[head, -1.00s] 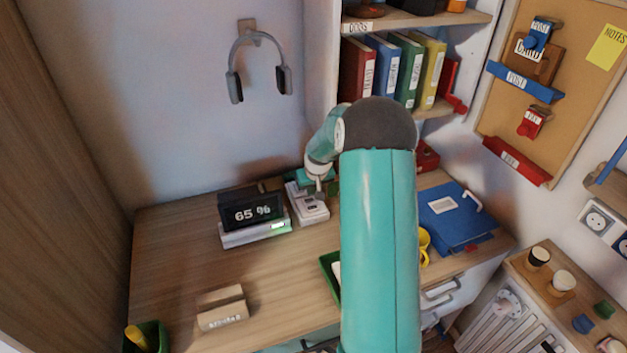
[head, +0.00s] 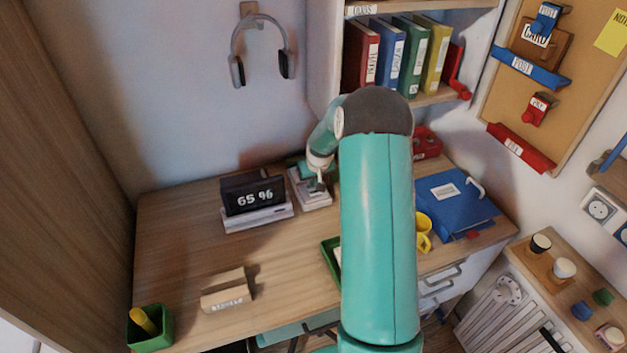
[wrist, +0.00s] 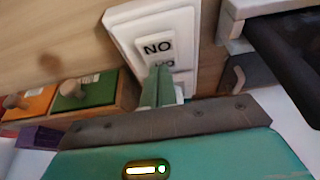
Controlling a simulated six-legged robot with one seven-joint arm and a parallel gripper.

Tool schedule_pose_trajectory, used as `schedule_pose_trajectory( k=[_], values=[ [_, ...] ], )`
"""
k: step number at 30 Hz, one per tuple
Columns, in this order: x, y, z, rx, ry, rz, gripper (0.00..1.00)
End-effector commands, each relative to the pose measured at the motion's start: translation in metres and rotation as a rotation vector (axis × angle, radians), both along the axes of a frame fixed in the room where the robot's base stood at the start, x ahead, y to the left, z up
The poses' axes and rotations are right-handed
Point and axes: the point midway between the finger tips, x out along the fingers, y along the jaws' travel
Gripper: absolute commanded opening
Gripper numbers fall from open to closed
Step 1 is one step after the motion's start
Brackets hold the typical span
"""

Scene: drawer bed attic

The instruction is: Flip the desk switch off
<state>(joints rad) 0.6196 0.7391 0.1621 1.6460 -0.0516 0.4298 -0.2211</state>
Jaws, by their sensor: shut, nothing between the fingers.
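The desk switch (head: 312,201) is a white plate on a pale base at the back of the desk, just right of the 65 % display. In the wrist view the switch plate (wrist: 190,22) has a raised rocker with dark lettering that reads "NO". My gripper (wrist: 160,76) is shut and empty, its tips over the rocker's lower part, at or very near its surface. They hide part of the lettering there. In the head view my gripper (head: 319,185) shows small above the switch, and my arm covers the area to its right.
The 65 % display (head: 252,196) stands on a white base (head: 258,217) close left of the switch. Orange (wrist: 28,103) and green (wrist: 84,93) knobbed blocks sit beside it in the wrist view. A blue folder (head: 455,205) and yellow mug (head: 423,232) lie right.

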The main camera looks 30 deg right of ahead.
Motion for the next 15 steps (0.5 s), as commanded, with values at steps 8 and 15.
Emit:
schedule_pose_trajectory(
  k=[8,15],
  values=[
    [-0.015,0.004,-0.002,0.005,0.011,0.0,0.0],
    [-0.018,0.004,-0.001,0.003,0.008,-0.001,0.0]
  ],
)
